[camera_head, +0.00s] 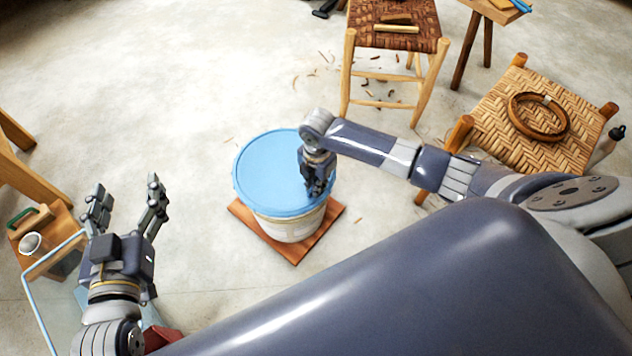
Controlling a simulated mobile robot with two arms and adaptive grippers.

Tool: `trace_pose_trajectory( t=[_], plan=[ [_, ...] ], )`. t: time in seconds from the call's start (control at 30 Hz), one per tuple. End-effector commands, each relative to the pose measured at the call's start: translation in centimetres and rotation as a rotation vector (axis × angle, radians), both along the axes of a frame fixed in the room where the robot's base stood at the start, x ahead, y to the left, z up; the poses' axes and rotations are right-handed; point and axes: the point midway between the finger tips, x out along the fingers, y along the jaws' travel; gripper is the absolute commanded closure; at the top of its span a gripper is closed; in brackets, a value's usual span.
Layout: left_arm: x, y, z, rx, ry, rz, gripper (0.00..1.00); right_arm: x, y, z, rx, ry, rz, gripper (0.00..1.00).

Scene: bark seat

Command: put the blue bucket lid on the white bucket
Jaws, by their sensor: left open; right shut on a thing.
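The white bucket (291,228) stands upright on a reddish-brown square mat (332,215) on the floor. The blue bucket lid (268,165) lies over the bucket's top and looks about level; I cannot tell whether its rim is pressed down all round. My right gripper (318,186) reaches in from the right, points down over the right part of the lid and is shut on the lid; its fingertips hide the exact grip. My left gripper (127,195) is open and empty, well left of the bucket, fingers pointing up the picture.
A woven stool (395,40) with wooden pieces stands behind. Another woven seat (490,135) bears a coiled ring (538,115), near my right arm. A wooden box (45,235) and a clear-sided container (40,300) are at the left. Floor left of the bucket is clear.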

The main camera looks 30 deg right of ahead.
Motion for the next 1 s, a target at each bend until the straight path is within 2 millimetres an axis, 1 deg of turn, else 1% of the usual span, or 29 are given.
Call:
trace_pose_trajectory(
  t=[0.2,0.57,1.0],
  plan=[
    [-0.06,0.09,-0.34,0.006,0.018,0.001,0.34,0.04,0.03,0.04,0.000,-0.001,0.000,1.00],
    [-0.09,0.10,-0.34,0.006,0.016,0.001,0.34,0.05,0.02,0.00,0.001,-0.002,0.000,1.00],
    [-0.04,-0.08,0.22,-0.004,-0.015,-0.002,0.34,0.04,0.03,-0.33,0.000,-0.001,0.000,1.00]
  ],
)
